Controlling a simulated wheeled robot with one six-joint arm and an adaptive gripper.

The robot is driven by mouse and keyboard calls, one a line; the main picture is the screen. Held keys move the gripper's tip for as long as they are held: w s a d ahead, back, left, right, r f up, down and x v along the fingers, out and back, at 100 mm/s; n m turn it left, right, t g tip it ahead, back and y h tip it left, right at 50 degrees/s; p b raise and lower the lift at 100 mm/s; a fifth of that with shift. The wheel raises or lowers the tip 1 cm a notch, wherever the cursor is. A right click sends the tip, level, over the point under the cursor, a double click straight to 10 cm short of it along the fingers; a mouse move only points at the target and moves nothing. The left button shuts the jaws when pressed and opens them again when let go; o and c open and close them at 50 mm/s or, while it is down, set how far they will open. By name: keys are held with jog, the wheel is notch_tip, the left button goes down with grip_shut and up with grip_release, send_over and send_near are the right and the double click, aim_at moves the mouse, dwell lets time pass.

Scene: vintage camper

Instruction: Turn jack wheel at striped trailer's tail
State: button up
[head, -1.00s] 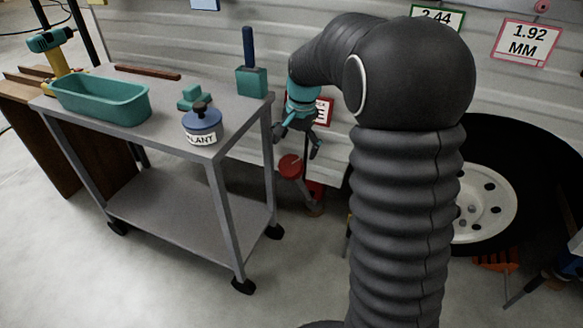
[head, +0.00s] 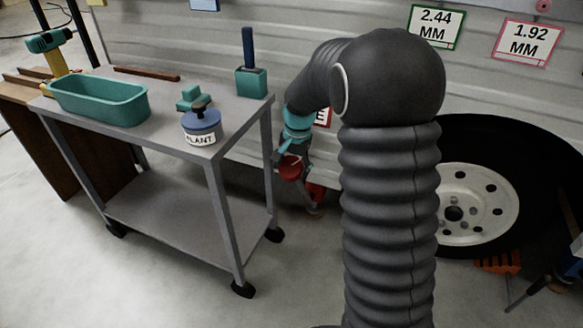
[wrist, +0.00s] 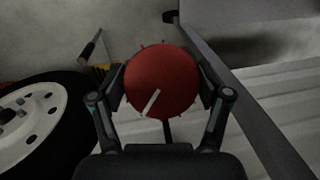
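The jack wheel is a round red disc (head: 291,168) low by the trailer's side, partly covered by my gripper (head: 290,155) in the head view. In the wrist view the red wheel (wrist: 165,72) fills the space between my fingers. A pale stripe marks its face, slanting toward the lower left, and small studs ring its rim. My gripper (wrist: 162,90) is spread open, one finger on each side of the wheel. The fingertips are very close to its rim; I cannot tell whether they touch it.
A grey wheeled cart (head: 180,215) with a teal tray (head: 100,103) and a blue jar (head: 202,125) stands left of my gripper. The ribbed trailer wall (head: 390,75) is behind.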

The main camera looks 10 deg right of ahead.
jog(key=c, duration=0.5)
jog(key=shift+o, duration=0.2)
jog(key=shift+m, duration=0.3)
jog(key=m+t+y+b, duration=0.1)
jog(key=m+t+b, duration=0.1)
jog(key=m, duration=0.1)
jog(key=shift+s+f+m, duration=0.1)
jog(key=shift+m, duration=0.3)
jog(key=shift+m+t+y+b, duration=0.3)
jog(key=shift+m+t+b, duration=0.3)
jog(key=shift+m+t, duration=0.5)
jog(key=shift+m, duration=0.4)
jog(key=o, duration=1.2)
jog(key=shift+c, duration=0.2)
